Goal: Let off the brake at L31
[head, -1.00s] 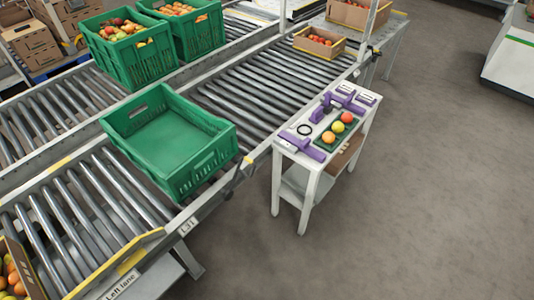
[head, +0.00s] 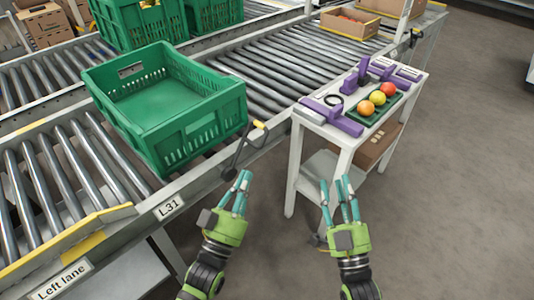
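The L31 label (head: 170,208) is on the near side rail of the roller conveyor. To its right, a dark bent lever with a yellow grip (head: 260,125) stands at the rail, beside the right corner of an empty green crate (head: 160,110) on the rollers. My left gripper (head: 237,182) is open and empty, low in front of the rail and below the yellow grip; it appears apart from the lever. My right gripper (head: 337,184) is open and empty, in front of the small white table.
Fruit-filled green crates (head: 143,22) and cardboard boxes stand further back. The floor (head: 450,200) at right is clear.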

